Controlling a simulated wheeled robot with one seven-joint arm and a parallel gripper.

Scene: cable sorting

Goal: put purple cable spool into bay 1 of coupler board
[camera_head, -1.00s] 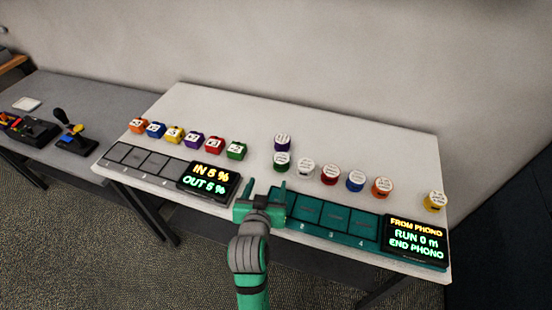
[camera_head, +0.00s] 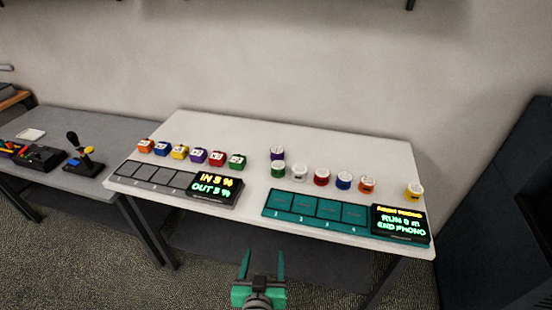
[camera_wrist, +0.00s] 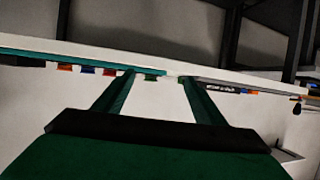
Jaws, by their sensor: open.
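The purple cable spool (camera_head: 277,153) stands on the white table, just behind the green spool (camera_head: 278,168), its white top facing up. The teal coupler board (camera_head: 318,223) lies along the table's front right. Its bay 1 (camera_head: 281,201) is the leftmost bay and looks empty. My gripper (camera_head: 262,264) is open and empty, in front of the table's front edge and short of the board. In the wrist view my gripper's two fingers (camera_wrist: 158,82) are spread with nothing between them; I cannot make out the purple spool there.
White, red, blue, orange and yellow spools (camera_head: 413,191) stand right of the green one. A grey board (camera_head: 163,175) with a display lies front left, with several coloured blocks (camera_head: 198,155) behind it. A grey side table (camera_head: 52,185) holds joysticks. The table's middle back is clear.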

